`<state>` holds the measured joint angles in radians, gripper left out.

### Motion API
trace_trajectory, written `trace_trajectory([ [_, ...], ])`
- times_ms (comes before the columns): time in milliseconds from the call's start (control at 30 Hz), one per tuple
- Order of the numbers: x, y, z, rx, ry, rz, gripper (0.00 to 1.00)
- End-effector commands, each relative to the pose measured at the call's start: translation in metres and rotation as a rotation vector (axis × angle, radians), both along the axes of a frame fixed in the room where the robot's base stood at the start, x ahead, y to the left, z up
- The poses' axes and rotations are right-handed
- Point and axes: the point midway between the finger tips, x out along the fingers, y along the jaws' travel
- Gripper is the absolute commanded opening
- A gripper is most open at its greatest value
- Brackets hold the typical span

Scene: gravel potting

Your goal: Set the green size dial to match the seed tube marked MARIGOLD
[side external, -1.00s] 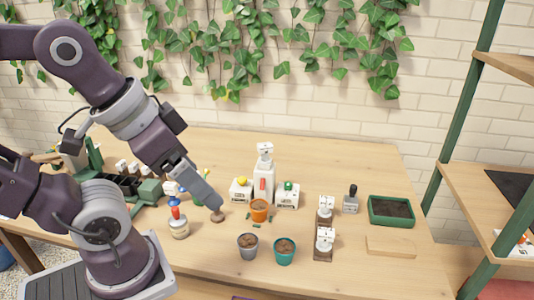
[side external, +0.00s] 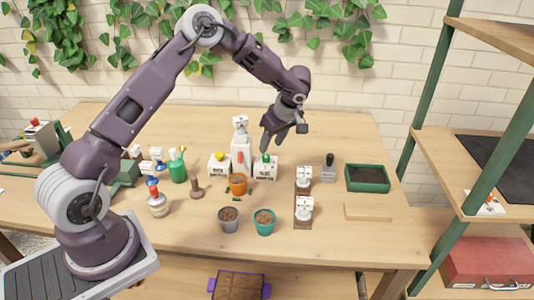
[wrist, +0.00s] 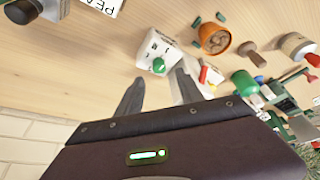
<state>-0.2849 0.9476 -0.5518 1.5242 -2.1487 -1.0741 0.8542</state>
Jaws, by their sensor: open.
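The green size dial (side external: 265,158) sits on top of a white box (side external: 265,172) with small dark lettering, at the middle of the table. In the wrist view the green dial (wrist: 159,65) shows just beyond and between my fingertips. My gripper (side external: 267,147) is open and empty, pointing down above the dial; I see no clear contact. No seed tube marked MARIGOLD can be made out. White labelled pieces (side external: 304,208) stand on a brown base at the right, their lettering too small to read. A partly cut-off label beginning PEA (wrist: 102,5) shows in the wrist view.
A white box with a yellow dial (side external: 219,166) and a tall white dispenser (side external: 240,148) stand left of the green-dial box. A terracotta pot (side external: 237,185), grey pot (side external: 228,220) and teal pot (side external: 264,222) stand in front. The table behind is clear.

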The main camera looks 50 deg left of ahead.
Motion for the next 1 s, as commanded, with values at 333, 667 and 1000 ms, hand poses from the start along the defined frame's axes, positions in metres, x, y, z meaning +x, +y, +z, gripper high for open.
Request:
trace_trajectory([
  [333,0.000,0.023,-0.052,0.003,-0.004,0.002,0.44],
  [667,0.001,0.024,-0.055,0.003,-0.006,0.000,0.34],
  [1000,0.001,0.024,-0.055,0.003,-0.008,0.000,0.00],
])
